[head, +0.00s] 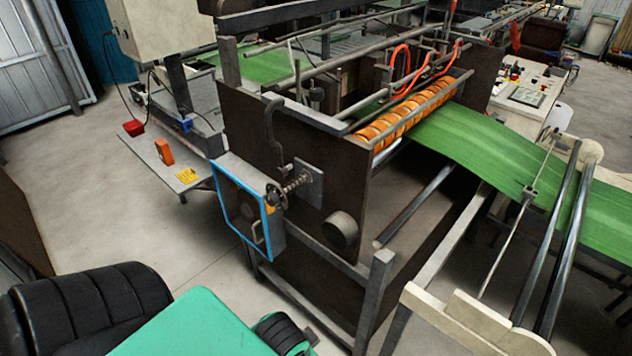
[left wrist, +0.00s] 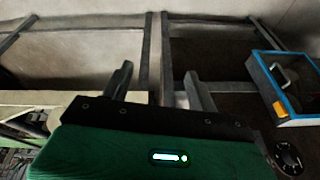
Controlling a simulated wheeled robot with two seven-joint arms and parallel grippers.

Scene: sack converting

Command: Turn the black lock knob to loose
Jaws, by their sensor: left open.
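The black lock knob (head: 275,195) sits on a threaded shaft on the side of the dark machine frame, beside a blue-edged box (head: 243,208). In the left wrist view a dark round knob with pale marks (left wrist: 288,158) shows at the lower right, partly cut off by my gripper's body. The blue-edged box (left wrist: 289,88) with its orange patch is just above it there. My left gripper (left wrist: 160,88) is open, with nothing between its fingers, and apart from the knob, which lies off to its right in that view. My left fingers do not show in the head view. My right gripper is in neither view.
A grey round boss (head: 341,231) sticks out of the frame to the right of the knob. A curved hook-like lever (head: 271,135) hangs above the knob. Green sheet (head: 500,150) runs over rollers at the right. Clear floor (head: 120,230) lies left of the box.

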